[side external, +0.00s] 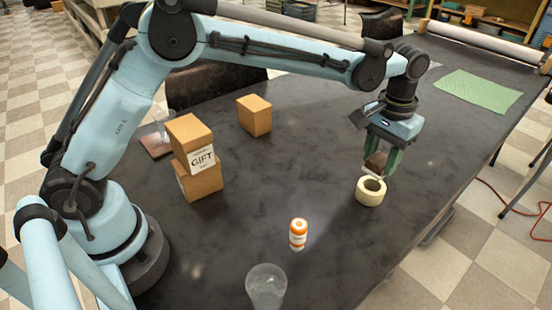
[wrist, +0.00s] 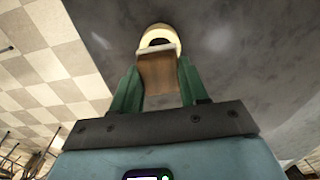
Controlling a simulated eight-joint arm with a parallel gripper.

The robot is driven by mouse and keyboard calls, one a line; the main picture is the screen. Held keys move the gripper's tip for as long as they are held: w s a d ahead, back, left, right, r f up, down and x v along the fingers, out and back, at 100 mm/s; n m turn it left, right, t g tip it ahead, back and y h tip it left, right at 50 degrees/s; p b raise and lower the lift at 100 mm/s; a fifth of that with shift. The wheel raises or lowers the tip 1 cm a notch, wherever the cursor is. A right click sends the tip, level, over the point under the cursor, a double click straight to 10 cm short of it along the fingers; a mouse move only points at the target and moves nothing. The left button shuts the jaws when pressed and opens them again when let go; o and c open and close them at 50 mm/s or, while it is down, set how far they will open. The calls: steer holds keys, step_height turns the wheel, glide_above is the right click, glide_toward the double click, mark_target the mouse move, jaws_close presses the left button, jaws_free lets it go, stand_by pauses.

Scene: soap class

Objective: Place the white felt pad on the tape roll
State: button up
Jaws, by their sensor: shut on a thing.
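My gripper (side external: 381,163) is shut on a brown block with a pale edge, held between its green fingers. In the wrist view the brown block (wrist: 158,76) sits between the fingers, with the white felt pad (wrist: 157,50) as a pale strip along its far end. The cream tape roll (side external: 370,197) lies flat on the table, just below and slightly left of the fingertips. It also shows in the wrist view (wrist: 160,31), just beyond the white strip, its near part hidden. The block appears above the roll; whether they touch I cannot tell.
An orange-and-white bottle (side external: 298,234) and a clear cup (side external: 266,286) stand toward the front. Two stacked boxes (side external: 200,182), the upper marked GIFT, and another box (side external: 254,115) stand left. A green mat (side external: 478,92) lies far right. The dark table (side external: 310,160) is clear around its middle.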

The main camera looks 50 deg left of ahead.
mark_target(377, 171)
steer(key=shift+f, duration=2)
steer(key=shift+f, duration=0.15)
steer(key=o, duration=1.1)
steer(key=shift+c, duration=0.2)
